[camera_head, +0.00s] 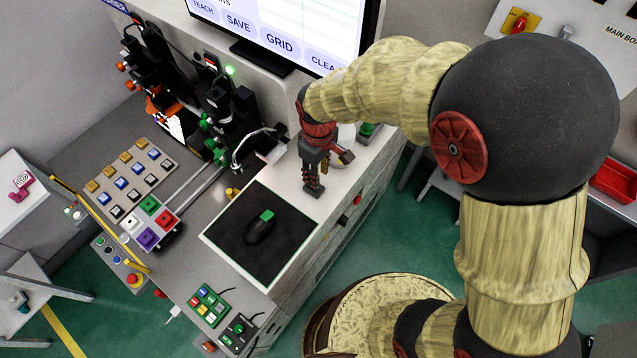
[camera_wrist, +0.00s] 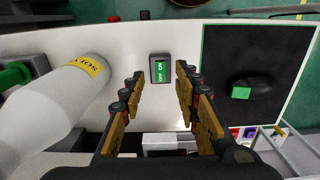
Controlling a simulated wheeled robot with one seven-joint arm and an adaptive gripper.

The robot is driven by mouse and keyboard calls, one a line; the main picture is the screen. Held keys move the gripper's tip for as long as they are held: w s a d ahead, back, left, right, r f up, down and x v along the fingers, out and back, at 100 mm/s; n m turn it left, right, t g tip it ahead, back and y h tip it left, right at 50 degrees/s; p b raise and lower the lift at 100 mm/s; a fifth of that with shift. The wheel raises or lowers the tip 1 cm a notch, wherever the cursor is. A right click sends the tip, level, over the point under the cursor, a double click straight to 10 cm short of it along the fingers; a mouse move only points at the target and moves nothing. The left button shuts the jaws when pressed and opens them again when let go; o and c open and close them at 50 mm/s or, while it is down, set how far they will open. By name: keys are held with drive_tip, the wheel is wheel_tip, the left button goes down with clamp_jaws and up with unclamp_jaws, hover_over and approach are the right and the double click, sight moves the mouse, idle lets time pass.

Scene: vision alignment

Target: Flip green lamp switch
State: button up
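The green lamp switch (camera_wrist: 160,71) shows in the wrist view as a small grey box with a green rocker marked OFF and ON. It sits on the white top of the bench (camera_wrist: 216,40). My gripper (camera_wrist: 160,82) is open and empty, one finger row on each side of the switch in the picture. Whether the fingers touch the bench or the switch cannot be told. In the head view my gripper (camera_head: 322,172) points down at the bench top beside the black mat, and I cannot make out the switch there.
A white bottle (camera_wrist: 58,107) with a yellow label stands left of my gripper in the wrist view. A black mat (camera_wrist: 260,75) with a mouse (camera_wrist: 246,90) lies to the right. In the head view a monitor (camera_head: 285,32) stands behind, and button panels (camera_head: 150,220) lie left.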

drive_tip(key=shift+f, duration=3.05)
drive_tip(key=shift+c, duration=1.2)
clamp_jaws()
